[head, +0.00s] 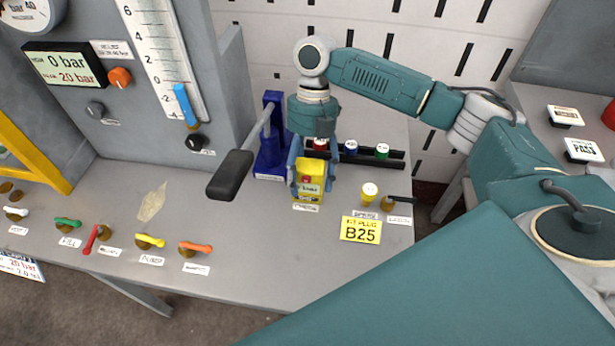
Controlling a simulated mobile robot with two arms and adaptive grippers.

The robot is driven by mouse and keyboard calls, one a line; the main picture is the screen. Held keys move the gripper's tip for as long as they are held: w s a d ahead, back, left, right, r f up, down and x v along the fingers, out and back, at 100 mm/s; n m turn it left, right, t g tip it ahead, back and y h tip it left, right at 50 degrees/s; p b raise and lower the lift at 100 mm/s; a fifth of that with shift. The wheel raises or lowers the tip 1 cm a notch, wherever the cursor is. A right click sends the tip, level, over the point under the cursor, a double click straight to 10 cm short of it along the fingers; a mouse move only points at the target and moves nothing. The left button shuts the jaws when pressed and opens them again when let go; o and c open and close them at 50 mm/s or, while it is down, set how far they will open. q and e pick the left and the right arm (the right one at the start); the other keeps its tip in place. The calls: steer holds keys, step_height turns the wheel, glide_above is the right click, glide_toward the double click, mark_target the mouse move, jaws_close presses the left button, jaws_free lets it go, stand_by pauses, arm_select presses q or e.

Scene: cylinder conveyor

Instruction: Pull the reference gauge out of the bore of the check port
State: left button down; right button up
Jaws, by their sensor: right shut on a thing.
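The check port (308,194) is a small yellow block with a label, standing near the back of the grey bench. My right gripper (308,168) points down at it from above, with its fingers on both sides of the block's upper part. It is shut on what seems to be the reference gauge, of which only a small red and yellow part (307,179) shows between the fingers. The bore is hidden, so I cannot tell how deep the gauge sits. My left gripper is not in view.
A blue press (271,160) with a long black-handled lever (231,176) stands close left of the check port. A black rack (395,160) with red, blue and green caps is behind right. Coloured valve levers line the front left.

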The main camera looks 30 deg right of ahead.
steer(key=shift+s, duration=0.25)
steer(key=o, duration=1.3)
steer(key=shift+r, duration=0.2)
steer(key=p+v, duration=0.8)
steer(key=v, duration=0.2)
steer(key=shift+w+r, duration=0.1)
steer(key=shift+w, duration=0.15)
steer(key=shift+r+p, duration=0.1)
steer(key=shift+p, duration=0.2)
